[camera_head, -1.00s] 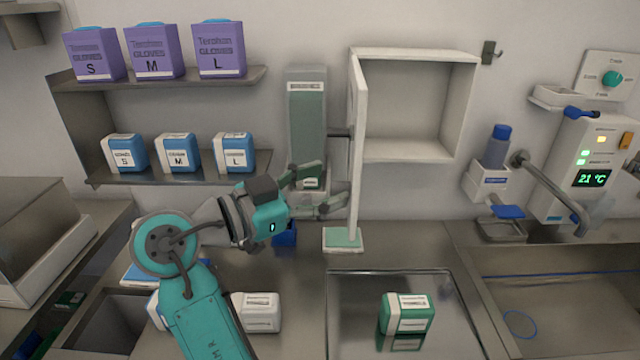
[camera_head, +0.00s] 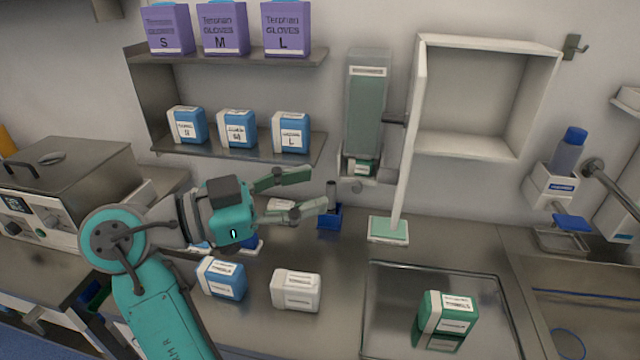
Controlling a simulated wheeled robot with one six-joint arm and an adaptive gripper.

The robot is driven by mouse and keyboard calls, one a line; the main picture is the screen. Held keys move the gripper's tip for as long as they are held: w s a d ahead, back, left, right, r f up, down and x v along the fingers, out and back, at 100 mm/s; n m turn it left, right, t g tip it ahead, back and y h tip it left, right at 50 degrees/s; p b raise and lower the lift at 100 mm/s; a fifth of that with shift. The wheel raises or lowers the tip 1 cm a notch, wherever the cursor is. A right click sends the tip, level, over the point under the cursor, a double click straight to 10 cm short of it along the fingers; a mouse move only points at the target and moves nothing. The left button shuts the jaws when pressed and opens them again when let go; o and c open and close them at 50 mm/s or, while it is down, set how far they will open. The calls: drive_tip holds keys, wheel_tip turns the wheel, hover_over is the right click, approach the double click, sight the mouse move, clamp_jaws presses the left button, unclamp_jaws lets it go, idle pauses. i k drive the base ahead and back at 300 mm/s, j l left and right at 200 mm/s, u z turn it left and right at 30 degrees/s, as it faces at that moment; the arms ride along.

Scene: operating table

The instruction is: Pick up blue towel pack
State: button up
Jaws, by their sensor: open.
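A blue and white pack (camera_head: 221,278) stands on the metal counter in front of my arm; its label is too small to read. A white pack (camera_head: 296,290) stands to its right, and a green and white pack (camera_head: 445,320) sits in the shallow tray at the right. My gripper (camera_head: 316,190) is open and empty, pointing right, above and behind the blue and white pack in the picture. Its fingers show against the dispenser wall and a small blue holder (camera_head: 329,216).
Blue boxes (camera_head: 238,130) marked with sizes stand on the lower shelf, purple glove boxes (camera_head: 223,30) above. A green dispenser (camera_head: 367,105), an open white cabinet (camera_head: 465,100) and a green-based upright (camera_head: 388,231) stand behind. The metal tray (camera_head: 375,310) lies at right.

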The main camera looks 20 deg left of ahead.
sight(220, 278)
drive_tip(key=k+j, duration=0.2)
drive_tip(key=j, duration=0.2)
drive_tip(key=k+j, duration=0.2)
drive_tip(key=j, duration=0.2)
drive_tip(key=k+j, duration=0.2)
drive_tip(key=j, duration=0.2)
